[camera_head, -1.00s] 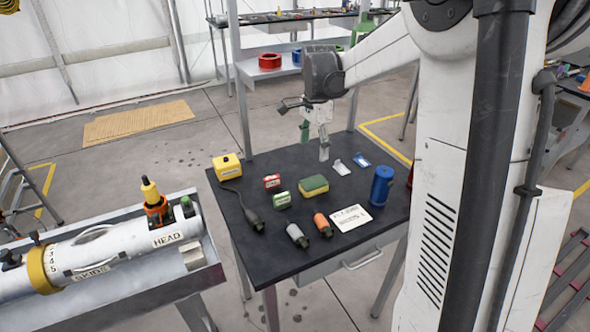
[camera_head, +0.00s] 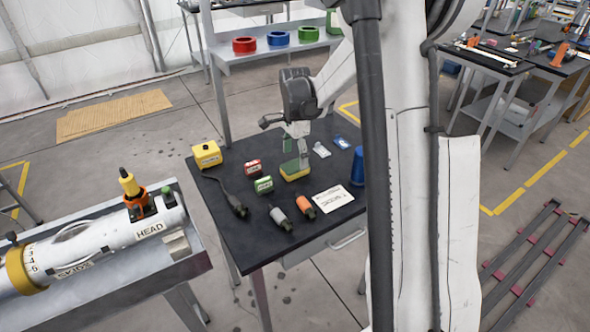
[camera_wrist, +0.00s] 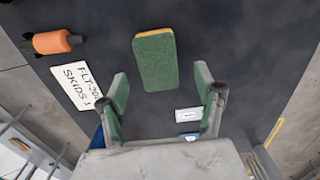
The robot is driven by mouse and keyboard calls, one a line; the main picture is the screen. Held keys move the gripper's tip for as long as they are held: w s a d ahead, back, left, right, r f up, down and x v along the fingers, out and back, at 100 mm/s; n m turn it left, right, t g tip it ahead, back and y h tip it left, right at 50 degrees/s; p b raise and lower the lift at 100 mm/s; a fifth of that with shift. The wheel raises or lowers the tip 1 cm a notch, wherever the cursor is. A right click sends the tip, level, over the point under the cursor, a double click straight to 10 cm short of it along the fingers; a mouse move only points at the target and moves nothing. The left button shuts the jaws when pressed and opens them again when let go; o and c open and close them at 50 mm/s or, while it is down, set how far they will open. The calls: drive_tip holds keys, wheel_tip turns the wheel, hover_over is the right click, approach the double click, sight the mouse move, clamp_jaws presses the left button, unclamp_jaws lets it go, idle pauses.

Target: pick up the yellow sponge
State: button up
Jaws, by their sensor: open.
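The yellow sponge (camera_head: 294,174) with a green top lies flat on the black table (camera_head: 262,232) in the head view. In the wrist view the sponge (camera_wrist: 155,60) shows mostly its green face, with a thin yellow edge, beyond the fingertips.
A blue can (camera_head: 358,167) stands to the right. A yellow box (camera_head: 207,154) sits at the left.

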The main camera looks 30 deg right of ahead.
sight(295, 165)
drive_tip(key=shift+s+a+f, duration=0.15)
drive_tip(key=shift+f, duration=2.1)
drive_tip(key=c, duration=0.8)
